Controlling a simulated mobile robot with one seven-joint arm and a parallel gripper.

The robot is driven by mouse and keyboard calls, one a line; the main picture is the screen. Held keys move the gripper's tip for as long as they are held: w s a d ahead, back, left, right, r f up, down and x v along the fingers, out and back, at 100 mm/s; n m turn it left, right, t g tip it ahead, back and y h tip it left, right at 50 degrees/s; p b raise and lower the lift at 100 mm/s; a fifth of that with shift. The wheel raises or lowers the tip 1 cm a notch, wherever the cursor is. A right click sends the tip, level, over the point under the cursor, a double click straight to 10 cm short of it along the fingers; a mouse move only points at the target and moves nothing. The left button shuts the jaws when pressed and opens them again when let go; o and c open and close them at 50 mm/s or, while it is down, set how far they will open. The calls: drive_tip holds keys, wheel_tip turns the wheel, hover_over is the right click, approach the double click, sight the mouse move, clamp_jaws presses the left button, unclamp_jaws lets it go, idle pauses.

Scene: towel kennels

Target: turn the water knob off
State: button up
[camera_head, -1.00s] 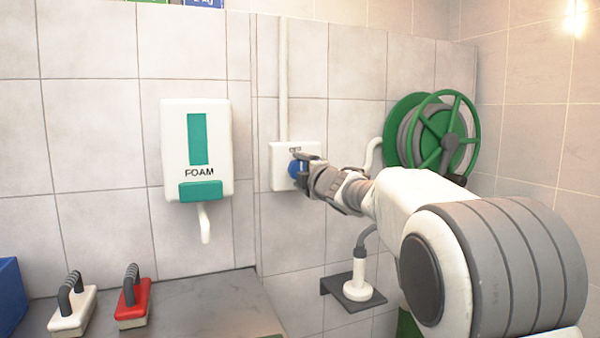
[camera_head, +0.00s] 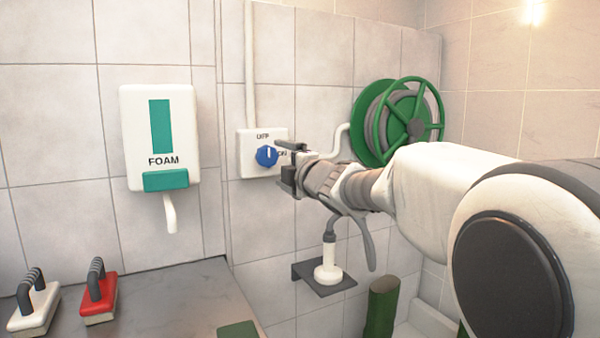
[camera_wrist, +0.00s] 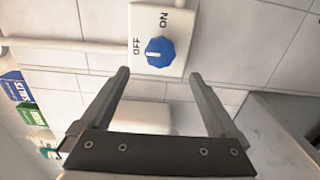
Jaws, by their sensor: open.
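The blue water knob (camera_head: 267,156) is on a white wall plate (camera_head: 249,165) marked OFF above it and ON to its right. Its white pointer line stands upright, toward OFF. In the wrist view the knob (camera_wrist: 160,52) shows its pointer turned left, on the side of the OFF label. My gripper (camera_head: 290,167) is open and empty, just right of the knob and apart from it. In the wrist view its two fingers (camera_wrist: 160,74) are spread, with the knob beyond the gap between their tips.
A FOAM dispenser (camera_head: 160,138) hangs left of the plate. A green hose reel (camera_head: 372,125) is behind my arm at right. A small shelf (camera_head: 308,271) holds a white nozzle below my gripper. Red (camera_head: 98,300) and white (camera_head: 32,312) brushes lie on the counter.

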drive_tip(key=v, duration=0.8)
drive_tip(key=shift+s+p, duration=0.25)
drive_tip(key=shift+p, duration=0.15)
drive_tip(key=shift+d, duration=0.1)
